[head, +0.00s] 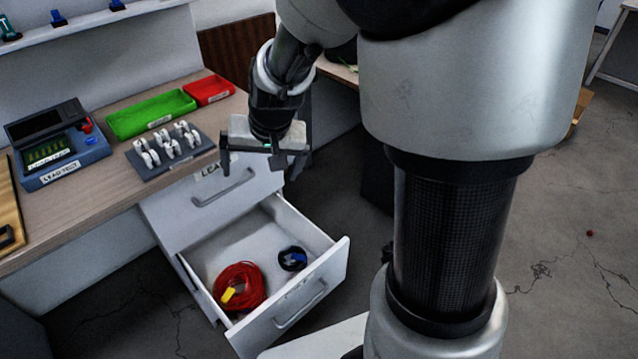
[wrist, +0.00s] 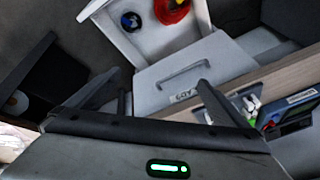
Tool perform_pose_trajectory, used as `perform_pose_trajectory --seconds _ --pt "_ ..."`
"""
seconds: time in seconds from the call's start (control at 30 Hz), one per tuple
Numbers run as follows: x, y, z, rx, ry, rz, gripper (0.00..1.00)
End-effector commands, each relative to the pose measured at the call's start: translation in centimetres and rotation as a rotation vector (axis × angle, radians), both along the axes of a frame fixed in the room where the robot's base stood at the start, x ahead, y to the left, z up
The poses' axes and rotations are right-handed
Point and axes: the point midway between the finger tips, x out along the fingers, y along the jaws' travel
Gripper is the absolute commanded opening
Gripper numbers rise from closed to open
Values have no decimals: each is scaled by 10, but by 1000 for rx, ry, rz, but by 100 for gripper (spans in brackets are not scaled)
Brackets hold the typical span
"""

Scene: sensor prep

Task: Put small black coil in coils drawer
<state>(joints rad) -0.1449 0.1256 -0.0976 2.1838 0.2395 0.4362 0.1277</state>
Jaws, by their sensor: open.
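The small black coil (head: 292,258) lies inside the open lower drawer (head: 338,262), near its right side. It has a blue patch on it. It also shows in the wrist view (wrist: 131,21), in the drawer at the top. My gripper (head: 262,168) is open and empty. It hangs above and in front of the closed upper drawer, well above the open one. In the wrist view its two fingers (wrist: 150,98) point toward the cabinet, with nothing between them.
A red coil (head: 239,287) with a yellow tag lies left of the black one. The desk holds a blue tester (head: 58,150), a green tray (head: 150,114), a red tray (head: 209,90) and a grey rack (head: 170,152) of white parts. The closed upper drawer (head: 225,205) has a handle.

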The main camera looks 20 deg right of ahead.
Motion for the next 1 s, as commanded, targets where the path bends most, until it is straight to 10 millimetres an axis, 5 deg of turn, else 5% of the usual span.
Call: perform_pose_trajectory --seconds 0.03,0.2,0.5,0.7,1.0 --pt "-16 -3 26 -4 -24 25 99" --pt "-79 -14 81 -50 -58 112 99" --pt "-182 -39 123 -181 -101 203 99" --pt "-209 -46 126 -224 -105 219 99" --pt "-211 -47 125 -227 -104 220 99"
